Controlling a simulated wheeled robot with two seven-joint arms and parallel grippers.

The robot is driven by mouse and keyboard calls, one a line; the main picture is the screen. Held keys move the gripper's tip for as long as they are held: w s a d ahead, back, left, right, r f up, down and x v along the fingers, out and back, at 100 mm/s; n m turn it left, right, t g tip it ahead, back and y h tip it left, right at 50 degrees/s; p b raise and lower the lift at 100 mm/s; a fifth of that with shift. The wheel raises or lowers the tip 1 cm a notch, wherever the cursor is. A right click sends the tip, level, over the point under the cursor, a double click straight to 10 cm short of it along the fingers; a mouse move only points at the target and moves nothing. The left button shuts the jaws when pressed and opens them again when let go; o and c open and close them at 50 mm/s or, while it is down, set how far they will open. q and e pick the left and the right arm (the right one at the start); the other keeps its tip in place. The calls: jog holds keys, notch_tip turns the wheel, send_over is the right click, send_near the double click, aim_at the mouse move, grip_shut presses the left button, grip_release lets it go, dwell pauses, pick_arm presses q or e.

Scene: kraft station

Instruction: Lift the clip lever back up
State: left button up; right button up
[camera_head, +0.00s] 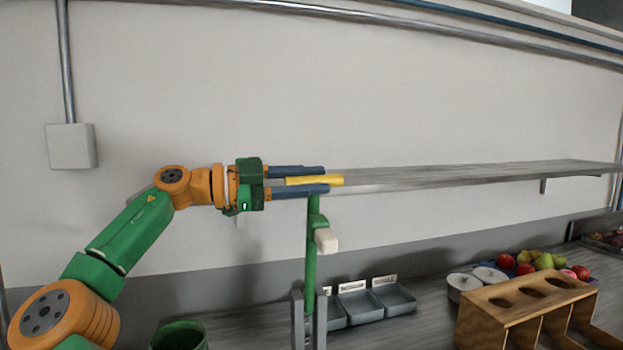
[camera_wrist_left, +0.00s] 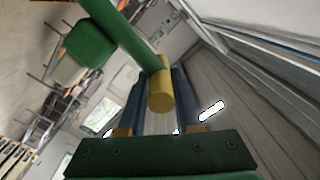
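The clip lever (camera_head: 311,255) is a green bar standing nearly upright, with its foot between grey metal posts (camera_head: 297,320) at the bottom of the head view. A cream block (camera_head: 326,241) sticks out from its side. Its yellow grip (camera_head: 335,180) is at the top, level with the shelf in the picture. My left gripper (camera_head: 312,180) reaches in from the left with its two blue fingers on either side of the yellow grip, and appears shut on it. The left wrist view shows the yellow grip (camera_wrist_left: 160,92) between the fingers and the green bar (camera_wrist_left: 135,45) beyond. My right gripper is not in view.
A long grey shelf (camera_head: 470,177) runs along the wall behind. Grey trays (camera_head: 362,306) sit behind the lever. A wooden holder (camera_head: 510,300), lidded pots (camera_head: 463,283) and fruit (camera_head: 545,261) stand at right. A green bin (camera_head: 180,337) is at lower left. The air above the lever is clear.

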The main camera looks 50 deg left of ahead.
pick_arm(q)
jog(key=o, duration=0.3)
jog(key=shift+w+a+f, duration=0.1)
jog(key=shift+a+f, duration=0.1)
jog(key=shift+f, duration=0.05)
jog(key=shift+w+a+f, duration=0.1)
jog(key=shift+w+a, duration=0.05)
jog(key=shift+a, duration=0.2)
jog(key=shift+d, duration=0.1)
jog(key=shift+d, duration=0.1)
jog(key=b+v, duration=0.1)
jog(key=v, duration=0.2)
jog(key=shift+b, duration=0.35)
jog(key=v, duration=0.4)
